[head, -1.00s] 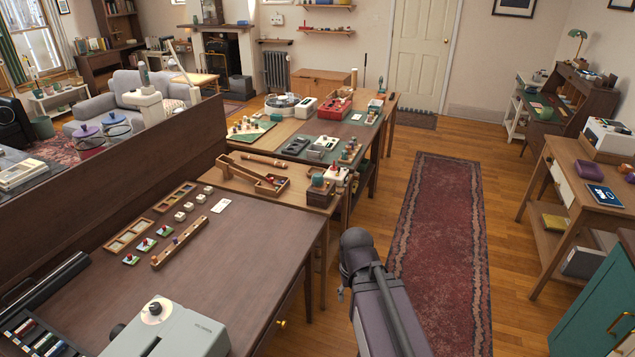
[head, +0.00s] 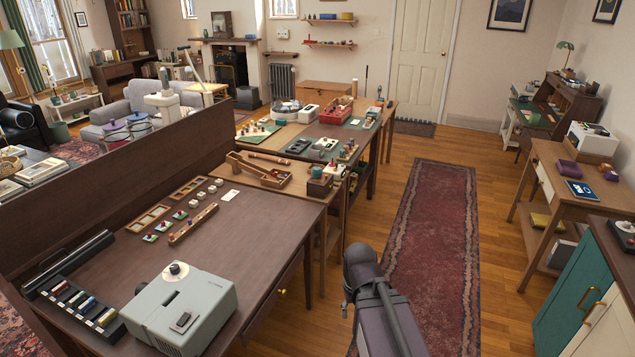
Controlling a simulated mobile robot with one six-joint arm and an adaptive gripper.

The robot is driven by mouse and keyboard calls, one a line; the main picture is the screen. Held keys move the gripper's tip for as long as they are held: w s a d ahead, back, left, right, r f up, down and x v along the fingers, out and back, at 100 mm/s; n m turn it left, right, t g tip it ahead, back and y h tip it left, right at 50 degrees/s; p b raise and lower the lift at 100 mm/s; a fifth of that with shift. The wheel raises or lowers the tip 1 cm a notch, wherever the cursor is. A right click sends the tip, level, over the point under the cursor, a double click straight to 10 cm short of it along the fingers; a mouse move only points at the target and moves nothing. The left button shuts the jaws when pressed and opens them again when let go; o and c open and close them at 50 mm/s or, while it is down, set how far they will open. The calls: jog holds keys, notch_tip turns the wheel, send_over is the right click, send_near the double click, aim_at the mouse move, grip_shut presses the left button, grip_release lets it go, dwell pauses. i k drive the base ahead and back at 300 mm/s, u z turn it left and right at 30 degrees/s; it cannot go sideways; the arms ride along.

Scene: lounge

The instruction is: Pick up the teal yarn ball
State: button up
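I cannot make out a teal yarn ball for certain in the head view. A small greenish round shape (head: 316,172) sits on a wooden block at the right end of the middle table, too small to name. My dark arm rises from the bottom centre, over the floor right of the near desk. Its gripper fingers do not show, so I cannot see whether they hold anything.
The near brown desk (head: 262,243) bears a grey projector (head: 180,308) and wooden trays. More crowded tables stand behind it. A red runner rug (head: 430,240) lies on open floor. On the right stand a wooden side table (head: 545,160) and a teal cabinet (head: 572,300).

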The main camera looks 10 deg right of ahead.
aim_at(316, 173)
jog(key=k, duration=0.65)
jog(key=z, duration=0.45)
jog(key=i, duration=1.6)
jog(key=u, duration=0.25)
jog(key=i, duration=0.65)
jog(key=u, duration=0.65)
jog(key=i, duration=0.45)
jog(key=u, duration=0.3)
